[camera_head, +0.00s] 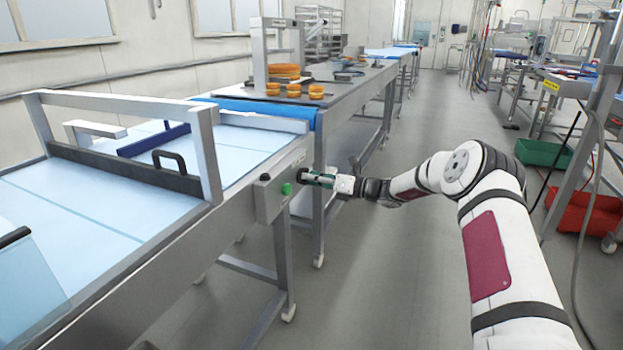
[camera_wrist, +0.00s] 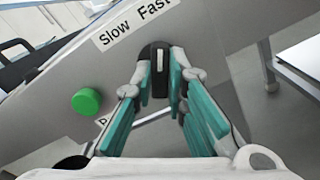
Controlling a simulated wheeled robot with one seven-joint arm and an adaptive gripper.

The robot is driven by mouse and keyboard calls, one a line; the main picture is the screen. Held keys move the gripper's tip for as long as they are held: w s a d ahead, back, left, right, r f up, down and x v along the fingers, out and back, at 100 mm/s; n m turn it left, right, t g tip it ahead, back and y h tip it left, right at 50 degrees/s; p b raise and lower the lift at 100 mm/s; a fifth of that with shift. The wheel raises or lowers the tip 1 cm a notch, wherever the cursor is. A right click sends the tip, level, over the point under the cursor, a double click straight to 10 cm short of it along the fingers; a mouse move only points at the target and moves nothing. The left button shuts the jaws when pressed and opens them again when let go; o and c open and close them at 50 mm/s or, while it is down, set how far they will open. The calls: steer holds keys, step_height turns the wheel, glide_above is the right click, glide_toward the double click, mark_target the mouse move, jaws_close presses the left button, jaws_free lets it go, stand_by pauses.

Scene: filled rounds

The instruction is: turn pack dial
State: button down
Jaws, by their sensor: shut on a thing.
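The pack dial (camera_wrist: 154,52) is a black knob with a pale line down its middle, below a white label (camera_wrist: 137,22) reading "Slow Fast". The line runs nearly upright in the wrist view, toward the label. My gripper (camera_wrist: 160,82) has its teal fingers on both sides of the dial and is shut on it. In the head view my gripper (camera_head: 318,179) reaches from the right to the grey control box (camera_head: 268,203) on the conveyor's side; the dial is largely hidden there.
A green button (camera_wrist: 88,101) sits left of the dial; it also shows in the head view (camera_head: 286,189). A label below it is partly hidden. The conveyor (camera_head: 60,215) fills the left. A table behind bears orange rounds (camera_head: 293,90). The aisle floor (camera_head: 400,270) is clear.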

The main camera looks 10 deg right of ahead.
steer(key=c, duration=1.6)
jaws_free()
steer(key=v, duration=1.2)
